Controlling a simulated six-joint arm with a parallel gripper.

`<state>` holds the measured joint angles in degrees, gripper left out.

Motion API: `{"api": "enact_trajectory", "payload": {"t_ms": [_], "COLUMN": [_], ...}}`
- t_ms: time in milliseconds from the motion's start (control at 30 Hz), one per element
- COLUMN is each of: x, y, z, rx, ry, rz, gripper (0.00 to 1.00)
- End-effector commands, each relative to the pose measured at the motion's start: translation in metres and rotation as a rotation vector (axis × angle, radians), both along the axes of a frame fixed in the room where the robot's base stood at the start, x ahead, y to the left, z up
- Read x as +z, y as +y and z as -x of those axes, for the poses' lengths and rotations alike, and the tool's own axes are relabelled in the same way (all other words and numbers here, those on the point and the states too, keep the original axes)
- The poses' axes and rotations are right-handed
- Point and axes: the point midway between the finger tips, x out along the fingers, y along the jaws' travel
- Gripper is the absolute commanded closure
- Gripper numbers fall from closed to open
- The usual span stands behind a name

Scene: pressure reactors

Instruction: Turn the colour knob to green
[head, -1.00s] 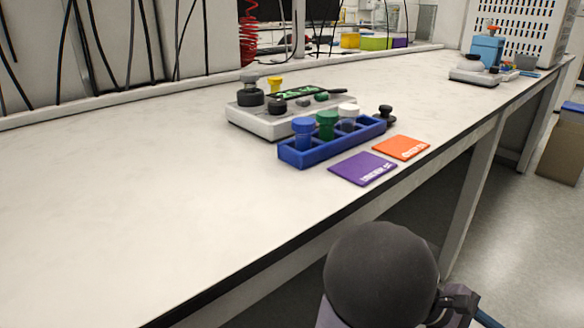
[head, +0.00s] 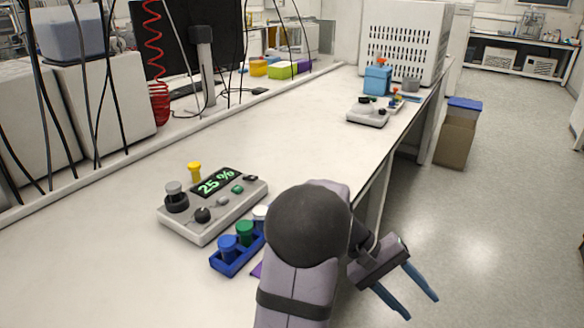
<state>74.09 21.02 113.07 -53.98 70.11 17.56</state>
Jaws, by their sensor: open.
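A light grey reactor unit (head: 207,236) sits on the bench left of centre in the head view. Its tilted dark display (head: 218,181) reads "25 %" in green. A round black knob (head: 203,215) and smaller grey and green controls (head: 237,190) are on its top. I cannot tell which of them is the colour knob, or its setting. My gripper (head: 421,308) is at the lower right, beyond the bench's front edge and over the floor. Its two blue fingers are apart and empty, well away from the unit.
A blue rack (head: 230,266) with blue, green and white-capped vials stands in front of the unit, partly hidden by my arm. A yellow-topped piece (head: 195,172) stands behind it. A second unit (head: 368,118) and a blue container (head: 377,80) are farther along. The bench between is clear.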

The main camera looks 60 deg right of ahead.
Motion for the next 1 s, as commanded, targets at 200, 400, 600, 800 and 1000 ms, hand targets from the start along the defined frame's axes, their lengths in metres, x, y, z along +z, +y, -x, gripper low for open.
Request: {"api": "enact_trajectory", "payload": {"t_ms": [200,400,600,800,1000], "x": [0.062,0.105,0.152,0.201,0.246], "y": [0.005,0.012,0.022,0.037,0.062], "z": [-0.054,-0.108,-0.168,-0.236,-0.337], "rx": [-0.159,-0.312,-0.468,-0.616,-0.698], "ry": [-0.140,-0.265,-0.386,-0.504,-0.651], "rz": [0.083,0.136,0.165,0.169,0.145], "gripper": [0.52,0.52,0.52,0.52,0.52]}}
